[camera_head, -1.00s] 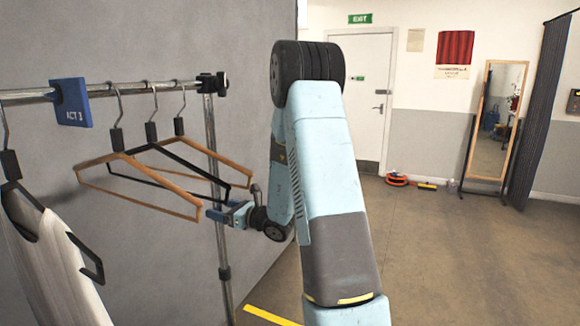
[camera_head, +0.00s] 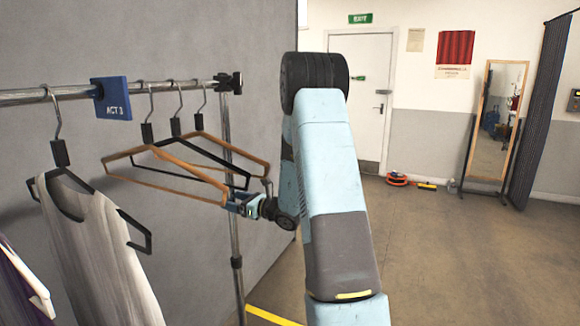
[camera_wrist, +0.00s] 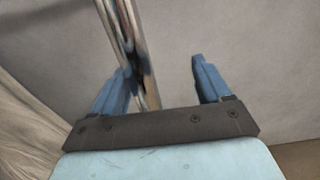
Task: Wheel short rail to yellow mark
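The metal clothes rail (camera_head: 72,92) runs across the left of the head view. Its end post (camera_head: 236,240) goes down out of frame, so its base and wheels are hidden. My gripper (camera_head: 241,203) is at this post, below the hangers. In the wrist view, the blue fingers of my gripper (camera_wrist: 160,85) stand apart. The post (camera_wrist: 126,35) passes between them, close to the left finger, with a gap to the right finger. I cannot tell whether the left finger touches it. A yellow floor mark (camera_head: 272,315) shows in part at the bottom, beyond the post.
Empty hangers (camera_head: 180,172), a pale garment (camera_head: 95,245) and a blue ACT 3 tag (camera_head: 111,97) hang on the rail. A grey wall (camera_head: 180,40) stands close behind. A mirror (camera_head: 495,120) and orange item (camera_head: 397,179) are far back. Floor at right is clear.

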